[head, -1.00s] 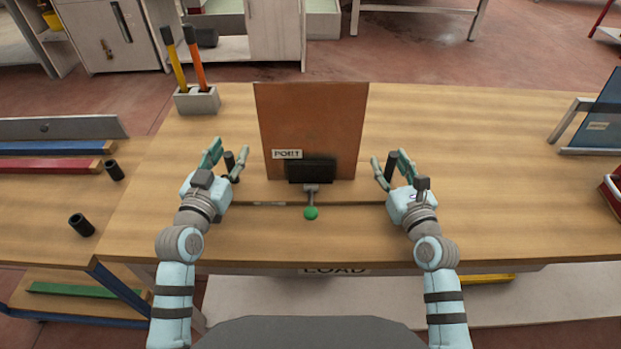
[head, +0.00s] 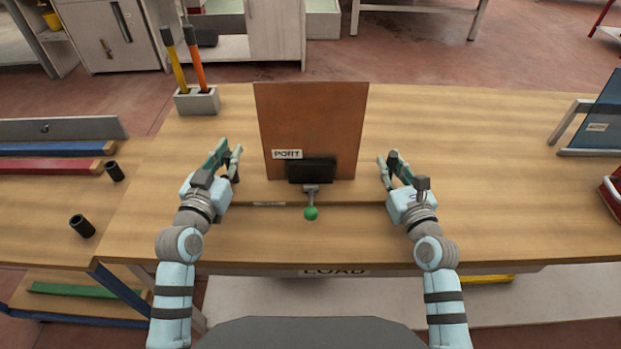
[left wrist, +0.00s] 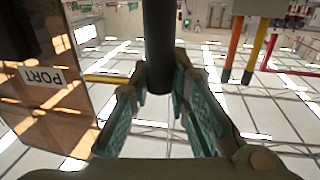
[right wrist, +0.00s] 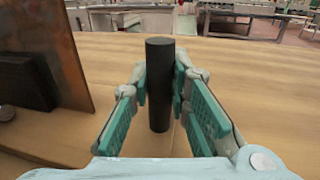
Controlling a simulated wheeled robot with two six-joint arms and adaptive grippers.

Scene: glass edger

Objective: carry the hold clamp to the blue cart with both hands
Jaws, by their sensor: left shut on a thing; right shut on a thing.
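The clamp, as far as I can tell, has a dark pad (head: 312,170) against a brown upright panel marked PORT (head: 311,118), and a stem with a green knob (head: 311,213). Upright black grips stand on either side of the panel. My left gripper (head: 228,161) is shut on the left grip, which shows in the left wrist view (left wrist: 158,45). My right gripper (head: 392,165) is shut on the right grip, seen in the right wrist view (right wrist: 159,85). Fingers mostly hide both grips in the head view. No blue cart is clearly identifiable; a blue-framed structure (head: 118,289) shows at lower left.
The wooden bench (head: 470,140) is clear right of the panel. A grey block holder (head: 197,101) with yellow and orange handled tools stands at back left. A blue glass pane (head: 600,115) stands at right.

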